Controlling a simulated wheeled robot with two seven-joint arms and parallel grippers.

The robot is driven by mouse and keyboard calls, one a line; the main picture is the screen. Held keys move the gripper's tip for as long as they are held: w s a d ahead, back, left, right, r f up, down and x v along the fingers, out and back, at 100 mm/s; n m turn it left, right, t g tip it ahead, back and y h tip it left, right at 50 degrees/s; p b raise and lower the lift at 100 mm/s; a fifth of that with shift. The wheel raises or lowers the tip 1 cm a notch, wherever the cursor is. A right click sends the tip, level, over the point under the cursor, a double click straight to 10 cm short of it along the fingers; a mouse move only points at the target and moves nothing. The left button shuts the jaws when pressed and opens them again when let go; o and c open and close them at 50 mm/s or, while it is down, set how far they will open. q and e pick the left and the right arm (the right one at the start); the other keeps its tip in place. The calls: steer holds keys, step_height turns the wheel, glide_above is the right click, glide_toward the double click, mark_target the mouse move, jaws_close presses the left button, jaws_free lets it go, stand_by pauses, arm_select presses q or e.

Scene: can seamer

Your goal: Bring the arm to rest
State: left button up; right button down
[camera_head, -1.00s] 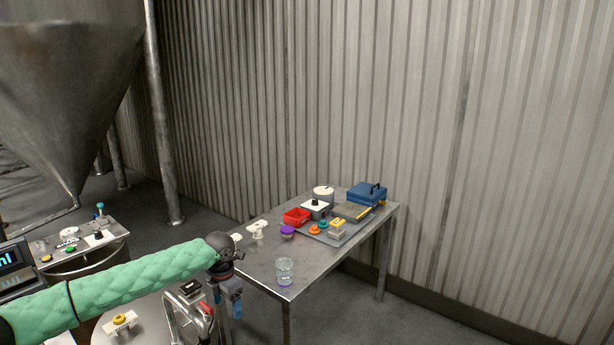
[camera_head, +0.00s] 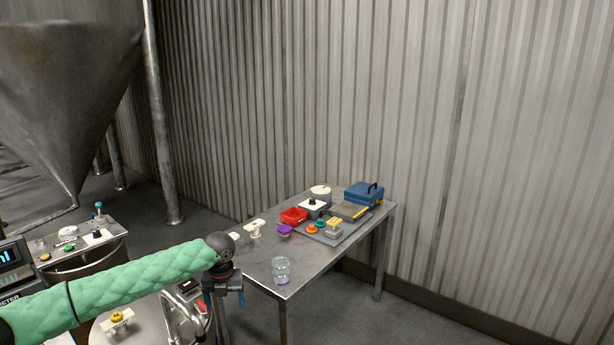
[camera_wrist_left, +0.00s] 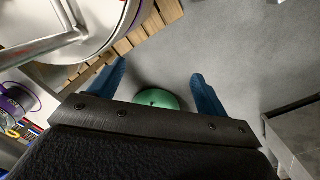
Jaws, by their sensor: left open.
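My left arm, in a green quilted sleeve, comes in from the left in the head view. Its gripper (camera_head: 224,296) points down beside the near left end of the metal table (camera_head: 262,262). In the left wrist view the two blue fingers of the left gripper (camera_wrist_left: 155,88) stand wide apart with nothing between them but floor and part of a green round thing (camera_wrist_left: 157,98) lower down. My right gripper shows in neither view.
The table holds a clear jar (camera_head: 281,268), a purple-topped item (camera_head: 284,230), a red bin (camera_head: 294,215) and a blue case (camera_head: 364,193). A round metal machine top (camera_head: 140,325) lies under my arm. A wooden pallet (camera_wrist_left: 150,22) shows below the gripper.

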arm_select(q)
steer(key=w+d+r+n+t, duration=0.2)
steer(key=d+r+n+t, duration=0.1)
steer(key=r+n, duration=0.4)
steer(key=w+d+r+n+t, duration=0.2)
steer(key=w+r+n+t, duration=0.1)
steer(key=r+n, duration=0.5)
steer(key=s+d+r+n+t+h, duration=0.1)
steer(key=s+d+r+n+t, duration=0.3)
steer(key=d+n, duration=0.4)
steer(key=s+a+f+n+g, duration=0.3)
steer(key=s+f+n+g, duration=0.15)
steer(key=s+f, duration=1.55)
steer(key=s+a+f+n+g, duration=0.3)
steer(key=s+f+n, duration=0.2)
steer(key=s+f, duration=1.45)
steer(key=s+d+f+g, duration=0.1)
steer(key=s+f, duration=0.5)
steer(key=s, duration=0.5)
steer(key=shift+s+d+f+g, duration=0.15)
steer(key=shift+s+d+g, duration=0.1)
steer(key=shift+s+g, duration=0.1)
